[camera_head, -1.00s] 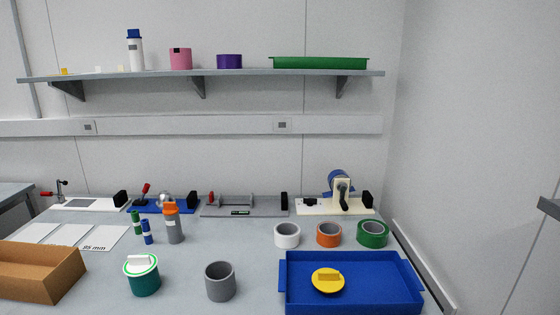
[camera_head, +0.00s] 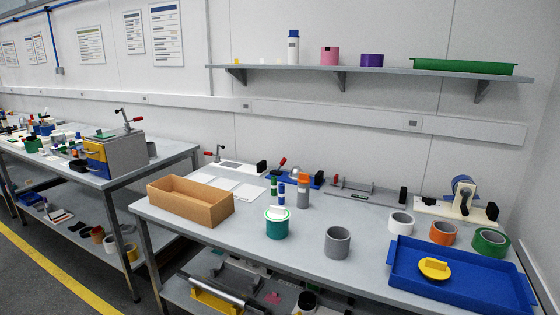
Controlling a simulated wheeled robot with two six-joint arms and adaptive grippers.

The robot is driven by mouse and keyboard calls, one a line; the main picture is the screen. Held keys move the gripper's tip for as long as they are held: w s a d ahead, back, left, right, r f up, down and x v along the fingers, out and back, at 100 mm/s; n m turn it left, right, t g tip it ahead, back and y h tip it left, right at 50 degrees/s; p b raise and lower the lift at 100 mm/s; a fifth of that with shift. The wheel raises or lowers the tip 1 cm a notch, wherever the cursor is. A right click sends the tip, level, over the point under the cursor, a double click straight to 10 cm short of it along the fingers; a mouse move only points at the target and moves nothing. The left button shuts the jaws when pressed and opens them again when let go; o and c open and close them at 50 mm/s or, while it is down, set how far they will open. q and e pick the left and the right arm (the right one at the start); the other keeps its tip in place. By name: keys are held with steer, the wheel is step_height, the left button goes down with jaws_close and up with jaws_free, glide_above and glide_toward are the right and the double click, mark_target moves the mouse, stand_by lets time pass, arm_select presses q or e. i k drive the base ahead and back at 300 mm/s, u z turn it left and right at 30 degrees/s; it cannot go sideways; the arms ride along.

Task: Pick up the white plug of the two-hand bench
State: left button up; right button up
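A white plug (camera_head: 277,212) with a bar-shaped handle sits in the top of a teal cup (camera_head: 276,229), which stands near the front edge of the right-hand bench (camera_head: 190,228). The white plug's lower part is hidden inside the cup. I take it to be the task's plug; no label shows this. A yellow plug (camera_head: 434,269) with a similar handle lies in a blue tray (camera_head: 405,287) at the right. Neither of my grippers is in view.
An open grey cup (camera_head: 337,243) stands right of the teal cup, a cardboard box (camera_head: 191,205) to its left. Small bottles (camera_head: 302,191) stand behind. Tape rolls (camera_head: 442,232) stand by the tray. Another cluttered bench (camera_head: 105,180) is at left, with a yellow floor line (camera_head: 62,275).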

mark_target(274, 214)
steer(key=u, duration=0.35)
steer(key=k, duration=0.6)
steer(key=u, duration=0.9)
steer(key=i, duration=1.3)
steer(key=z, duration=0.7)
steer(key=i, duration=0.95)
steer(key=z, duration=1.2)
steer(key=i, duration=0.4)
steer(key=z, duration=0.2)
